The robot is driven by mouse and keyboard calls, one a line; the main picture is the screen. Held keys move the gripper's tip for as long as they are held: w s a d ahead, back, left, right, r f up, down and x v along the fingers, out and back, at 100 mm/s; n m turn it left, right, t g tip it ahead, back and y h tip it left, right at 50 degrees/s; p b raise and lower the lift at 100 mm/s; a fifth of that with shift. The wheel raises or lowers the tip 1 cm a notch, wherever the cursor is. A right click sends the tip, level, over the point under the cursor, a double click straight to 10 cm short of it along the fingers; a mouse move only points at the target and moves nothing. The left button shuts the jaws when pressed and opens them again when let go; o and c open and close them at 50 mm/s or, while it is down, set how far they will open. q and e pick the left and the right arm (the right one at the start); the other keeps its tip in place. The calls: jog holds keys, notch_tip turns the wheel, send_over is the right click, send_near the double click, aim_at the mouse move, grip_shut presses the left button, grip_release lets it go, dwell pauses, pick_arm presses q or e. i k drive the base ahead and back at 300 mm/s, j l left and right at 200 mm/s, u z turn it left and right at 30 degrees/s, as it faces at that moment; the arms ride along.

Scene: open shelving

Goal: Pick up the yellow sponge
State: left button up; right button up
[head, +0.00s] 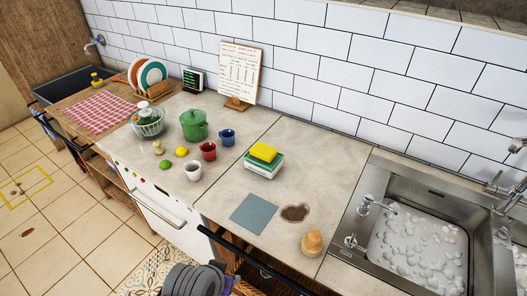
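The yellow sponge (264,152) lies on top of a small stack on the counter, to the right of the cups. Beneath it are a green layer (263,162) and a white layer (262,172); I cannot tell exactly what these are. The sponge's top and front side are clear of cover.
Cups, including a red one (208,150), stand left. A foamy sink (418,245) is right. The tiled wall rises behind.

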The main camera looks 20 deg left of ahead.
aim_at(264, 153)
jog(key=j+z, duration=0.1)
jog(key=z, duration=0.3)
jog(key=j+z, duration=0.15)
jog(key=z, duration=0.25)
jog(key=j+z, duration=0.15)
jog(key=z, duration=0.25)
jog(key=j+z, duration=0.1)
jog(key=z, duration=0.3)
jog(key=k+j+z, duration=0.2)
jog(key=j, duration=0.15)
jog(key=k+j+z, duration=0.4)
jog(key=j, duration=0.2)
jog(key=i+j, duration=0.05)
jog(key=i, duration=0.05)
